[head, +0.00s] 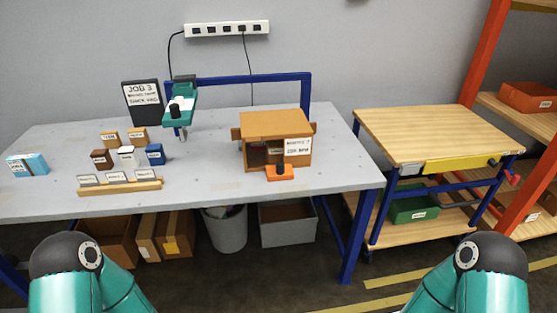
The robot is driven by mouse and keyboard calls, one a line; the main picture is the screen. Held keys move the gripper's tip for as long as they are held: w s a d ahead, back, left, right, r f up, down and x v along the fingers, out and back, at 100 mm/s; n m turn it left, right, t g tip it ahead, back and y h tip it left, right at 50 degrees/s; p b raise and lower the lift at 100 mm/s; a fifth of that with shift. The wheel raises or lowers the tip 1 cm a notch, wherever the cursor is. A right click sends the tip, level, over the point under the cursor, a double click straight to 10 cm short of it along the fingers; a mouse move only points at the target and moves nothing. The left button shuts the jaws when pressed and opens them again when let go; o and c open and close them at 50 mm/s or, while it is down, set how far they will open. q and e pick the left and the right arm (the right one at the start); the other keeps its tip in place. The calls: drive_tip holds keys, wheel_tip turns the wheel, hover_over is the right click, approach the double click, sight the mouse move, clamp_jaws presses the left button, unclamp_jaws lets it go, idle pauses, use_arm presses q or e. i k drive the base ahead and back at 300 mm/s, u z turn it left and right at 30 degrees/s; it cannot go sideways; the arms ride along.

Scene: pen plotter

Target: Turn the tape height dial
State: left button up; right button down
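No dial can be told for certain at this size. A small orange block with a black knob-like top (280,173) sits at the front edge of the table, before an orange-brown box-shaped unit (272,125) with a white label and a dark opening. A teal device with a black knob (179,100) stands further left under a blue frame. A yellow bar (460,165) with a dark round end runs along the front of the wooden cart. Only my teal arm links show at the bottom left and bottom right. Both grippers are out of view.
The grey table (215,185) also carries a dark sign (142,102), several small labelled blocks, a wooden rack (120,185) and a light-blue box (27,165). The wooden cart (430,130) has a clear top. Bins and cartons stand under the table. An orange shelf rack is at right.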

sight(179, 100)
drive_tip(key=z, duration=0.2)
drive_tip(key=i, duration=0.9)
drive_tip(key=u, duration=0.1)
